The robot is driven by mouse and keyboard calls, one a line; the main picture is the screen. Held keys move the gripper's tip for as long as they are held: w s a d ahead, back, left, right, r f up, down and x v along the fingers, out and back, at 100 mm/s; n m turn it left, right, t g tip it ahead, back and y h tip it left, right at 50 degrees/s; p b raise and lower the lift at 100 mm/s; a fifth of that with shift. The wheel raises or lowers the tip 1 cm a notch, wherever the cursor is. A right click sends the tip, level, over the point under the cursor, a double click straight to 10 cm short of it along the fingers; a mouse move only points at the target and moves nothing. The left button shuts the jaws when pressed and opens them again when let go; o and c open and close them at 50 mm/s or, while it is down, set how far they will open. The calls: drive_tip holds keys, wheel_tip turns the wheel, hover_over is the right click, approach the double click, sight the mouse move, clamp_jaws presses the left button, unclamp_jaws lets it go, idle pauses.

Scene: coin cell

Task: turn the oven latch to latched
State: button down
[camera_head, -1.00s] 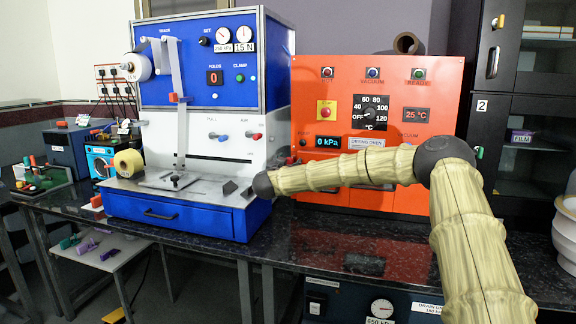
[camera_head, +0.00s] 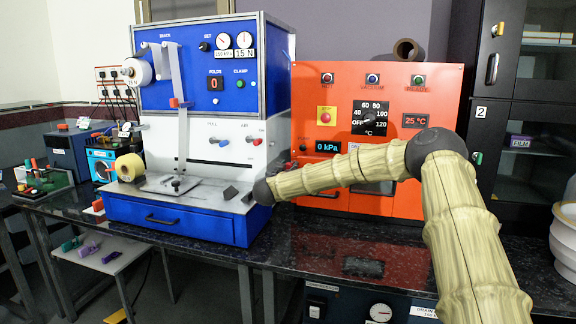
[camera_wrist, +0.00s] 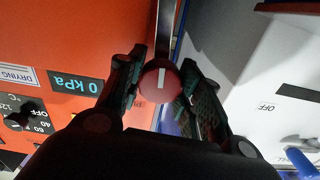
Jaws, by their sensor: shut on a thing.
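In the wrist view, a round dark-red knob (camera_wrist: 158,84) with a white bar, which looks like the oven latch, sits between my gripper's (camera_wrist: 163,74) two black fingers. The fingers are closed on its sides, and the white bar runs nearly upright in that picture. The orange drying oven (camera_wrist: 100,30) is to the left of the knob. In the head view the oven (camera_head: 312,90) stands right of the blue-and-white machine. My forearm crosses the oven's front there and hides part of it.
The blue-and-white machine (camera_head: 190,235) stands close to the oven's left side, leaving a narrow gap near my gripper. The oven display (camera_head: 327,147) reads 0 kPa. A black cabinet (camera_head: 490,140) stands at the right. The dark bench front (camera_head: 420,265) is mostly clear.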

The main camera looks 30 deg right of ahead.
drive_tip(key=n+p, duration=0.1)
drive_tip(key=p, duration=0.2)
drive_tip(key=n+p, duration=0.2)
drive_tip(key=p, duration=0.1)
drive_tip(key=shift+r+n+p, duration=0.3)
drive_tip(key=shift+r, duration=0.05)
drive_tip(key=n+p, duration=0.4)
drive_tip(key=p, duration=0.2)
drive_tip(key=shift+a, duration=0.1)
drive_tip(key=n+p, duration=0.3)
drive_tip(key=n, duration=0.1)
drive_tip(key=shift+f+n, duration=0.15)
drive_tip(key=shift+n, duration=0.25)
drive_tip(key=shift+f+n+p, duration=0.15)
drive_tip(key=shift+n+p, duration=0.8)
drive_tip(key=shift+n, duration=1.25)
drive_tip(key=c, duration=0.9)
unclamp_jaws()
drive_tip(key=shift+w, duration=0.1)
drive_tip(key=shift+c, duration=0.2)
